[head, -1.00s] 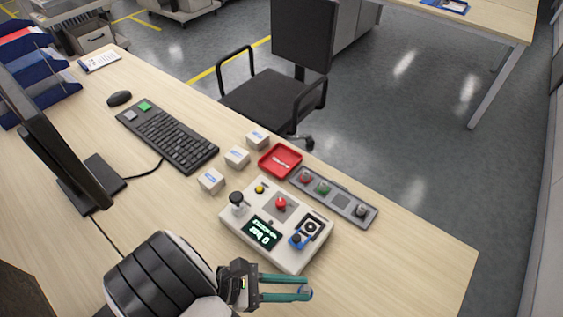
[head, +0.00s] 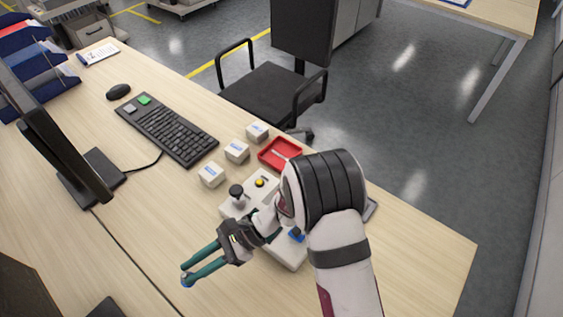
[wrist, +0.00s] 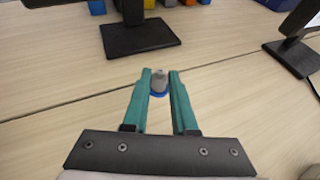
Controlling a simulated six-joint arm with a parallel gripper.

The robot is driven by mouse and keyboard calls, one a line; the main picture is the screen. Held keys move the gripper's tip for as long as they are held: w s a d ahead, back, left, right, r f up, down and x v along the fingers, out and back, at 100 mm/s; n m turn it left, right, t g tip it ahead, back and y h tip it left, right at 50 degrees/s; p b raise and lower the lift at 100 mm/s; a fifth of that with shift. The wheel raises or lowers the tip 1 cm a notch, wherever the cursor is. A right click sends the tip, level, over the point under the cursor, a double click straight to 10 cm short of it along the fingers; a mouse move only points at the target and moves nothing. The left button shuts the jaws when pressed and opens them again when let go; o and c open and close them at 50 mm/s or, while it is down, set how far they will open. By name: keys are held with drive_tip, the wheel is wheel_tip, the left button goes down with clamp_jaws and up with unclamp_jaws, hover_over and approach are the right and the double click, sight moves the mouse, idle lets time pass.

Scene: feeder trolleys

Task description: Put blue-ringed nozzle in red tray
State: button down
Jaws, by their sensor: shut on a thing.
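The blue-ringed nozzle (wrist: 159,82) is between the fingertips of my gripper (wrist: 159,76) in the wrist view, a grey piece with a blue ring at its base. In the head view my gripper (head: 186,274) is at the lower left, over the desk, with a bit of the nozzle's blue (head: 187,284) at the tips. My gripper is shut on it. The red tray (head: 267,162) lies beyond the control box, up and right of my gripper, with a pale mark inside. My arm stands close to its right side.
My arm partly covers the white control box (head: 229,207). A keyboard (head: 168,130), mouse (head: 118,92) and monitor (head: 60,125) are further left. The desk around my gripper is clear.

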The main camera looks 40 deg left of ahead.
drive_tip(key=w+a+r+m+t+y, duration=0.3)
drive_tip(key=w+a+m+t+y, duration=0.15)
drive_tip(key=w, duration=0.55)
drive_tip(key=w+a+r+m+t+y, duration=0.35)
drive_tip(key=w+m+t, duration=0.2)
drive_tip(key=w, duration=0.35)
drive_tip(key=w+d+m+t+h, duration=0.1)
drive_tip(key=w+d+m+t, duration=0.4)
drive_tip(key=w, duration=0.8)
drive_tip(key=w+d+m+t+h, duration=0.1)
drive_tip(key=w+d+m+t, duration=0.4)
drive_tip(key=w, duration=0.7)
drive_tip(key=shift+n+g, duration=0.5)
drive_tip(key=a+f, duration=0.2)
drive_tip(key=a, duration=0.1)
drive_tip(key=s+a+f, duration=0.1)
drive_tip(key=a+f, duration=0.2)
drive_tip(key=s+a+f, duration=0.1)
drive_tip(key=a+f, duration=0.1)
drive_tip(key=a, duration=0.2)
drive_tip(key=shift+s+f, duration=0.1)
drive_tip(key=shift+f, duration=0.1)
drive_tip(key=shift+a+f, duration=0.1)
drive_tip(key=shift+f, duration=1.9)
drive_tip(key=c, duration=0.7)
unclamp_jaws()
drive_tip(key=shift+f, duration=0.1)
